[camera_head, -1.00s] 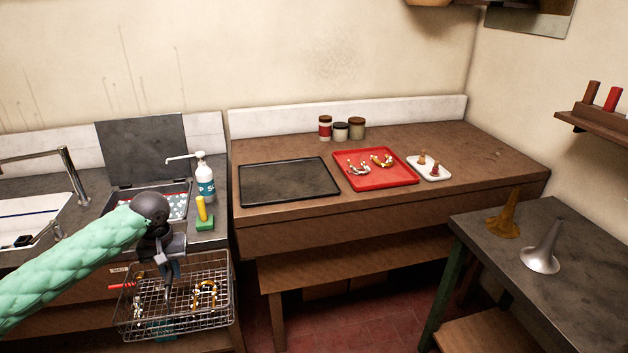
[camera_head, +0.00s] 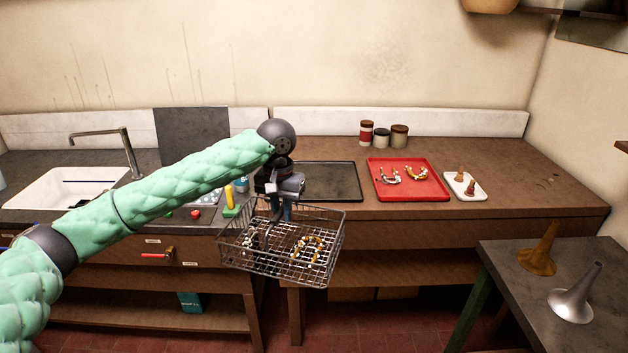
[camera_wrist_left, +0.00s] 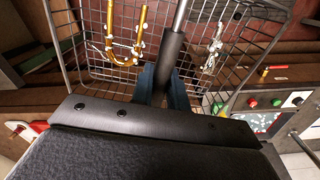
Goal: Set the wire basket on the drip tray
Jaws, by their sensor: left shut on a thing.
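The wire basket (camera_head: 283,262) hangs from my left gripper (camera_head: 283,214), in the air in front of the bench edge. It is slightly tilted and holds brass and silver horn parts. In the left wrist view, my left gripper (camera_wrist_left: 168,88) is shut on the basket's upright handle, and the basket's wire mesh (camera_wrist_left: 118,75) shows beyond the fingers. The black drip tray (camera_head: 335,182) lies flat on the wooden bench, behind and to the right of the basket. Its left part is hidden by my gripper; the part that shows is empty. My right gripper is not in view.
A red tray (camera_head: 408,193) with horn parts lies right of the drip tray, with a small white tray (camera_head: 465,186) beside it. Several jars (camera_head: 382,136) stand at the back. A sink (camera_head: 65,188) is at left. A side table (camera_head: 545,290) holds two horn bells.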

